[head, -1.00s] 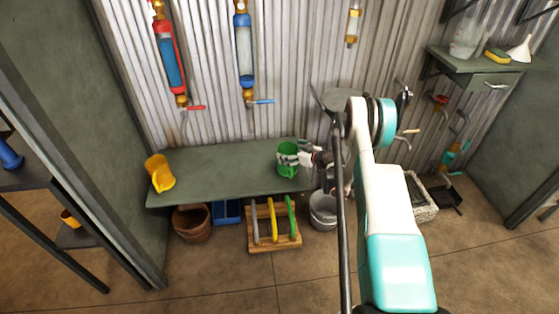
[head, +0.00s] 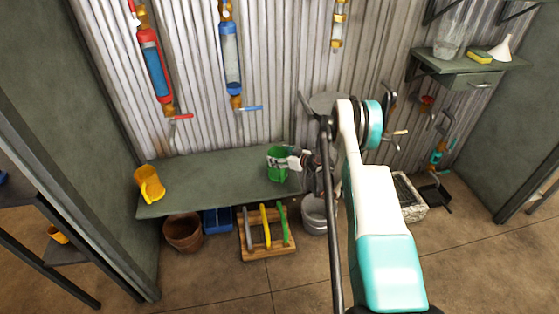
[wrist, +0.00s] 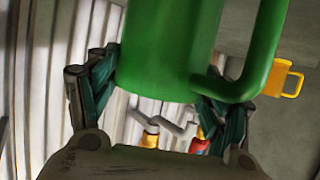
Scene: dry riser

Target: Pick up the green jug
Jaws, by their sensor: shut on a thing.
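The green jug (head: 276,164) is at the right end of the grey-green bench in the head view. My gripper (head: 290,163) reaches it from the right and is shut on its body. In the wrist view the green jug (wrist: 165,50) fills the upper middle, between the dark fingers of my gripper (wrist: 160,95). Its handle (wrist: 262,60) is on the right side in that view. I cannot tell whether the jug's base is clear of the bench.
The bench (head: 215,180) also bears a yellow jug (head: 149,184) at its left end; it shows in the wrist view (wrist: 285,78) too. Red (head: 153,65) and blue (head: 230,60) cylinders with taps hang on the wall behind. A wooden rack (head: 255,251), pot and bucket stand below.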

